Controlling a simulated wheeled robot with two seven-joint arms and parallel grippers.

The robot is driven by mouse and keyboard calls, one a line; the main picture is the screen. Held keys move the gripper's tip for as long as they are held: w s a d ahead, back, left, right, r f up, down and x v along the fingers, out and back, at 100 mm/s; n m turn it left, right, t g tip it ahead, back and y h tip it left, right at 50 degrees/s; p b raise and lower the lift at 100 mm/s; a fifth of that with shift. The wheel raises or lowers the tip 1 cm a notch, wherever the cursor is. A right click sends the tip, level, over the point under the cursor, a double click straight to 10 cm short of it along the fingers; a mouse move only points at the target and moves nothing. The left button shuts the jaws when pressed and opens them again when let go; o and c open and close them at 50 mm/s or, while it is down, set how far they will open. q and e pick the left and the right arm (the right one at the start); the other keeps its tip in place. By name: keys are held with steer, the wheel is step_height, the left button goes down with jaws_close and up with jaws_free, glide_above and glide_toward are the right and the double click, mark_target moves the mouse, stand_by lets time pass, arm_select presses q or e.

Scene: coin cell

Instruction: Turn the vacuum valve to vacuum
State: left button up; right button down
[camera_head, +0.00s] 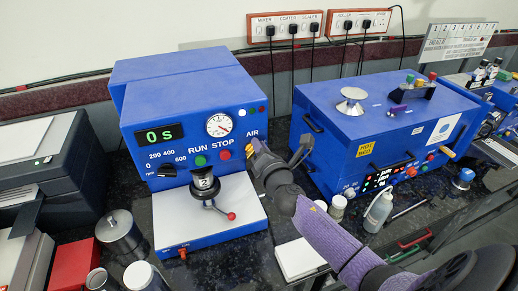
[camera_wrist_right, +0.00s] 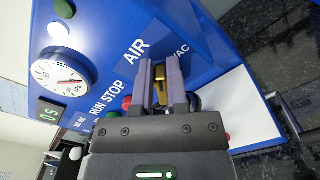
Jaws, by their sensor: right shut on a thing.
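The vacuum valve (camera_wrist_right: 160,88) has a brass-yellow handle on the front panel of the blue mixer (camera_head: 180,85). In the wrist view, its handle sits between my right gripper's two grey fingers, between the printed words AIR and VAC. My right gripper (camera_head: 257,150) reaches the panel's right edge from the lower right and is shut on the handle; it also shows in the wrist view (camera_wrist_right: 164,82). In the head view, the gripper hides most of the valve. I cannot tell the handle's exact angle. My left gripper is not in view.
Left of the valve are the red stop button (camera_head: 224,155), the gauge (camera_head: 219,125) and a display reading 0 s. A black mixing cup (camera_head: 205,187) with a red-tipped lever stands below. A second blue machine (camera_head: 385,120) stands close on the right.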

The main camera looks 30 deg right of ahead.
steer(key=shift+s+d+f+m+b, duration=0.1)
steer(key=shift+f+m+b, duration=0.25)
steer(key=shift+m, duration=1.2)
steer(key=shift+f+m+b, duration=0.15)
steer(key=shift+f+m, duration=0.25)
steer(key=shift+m, duration=1.2)
steer(key=shift+s+d+f+m+b, duration=0.1)
steer(key=shift+f+m+b, duration=0.25)
steer(key=shift+m, duration=1.2)
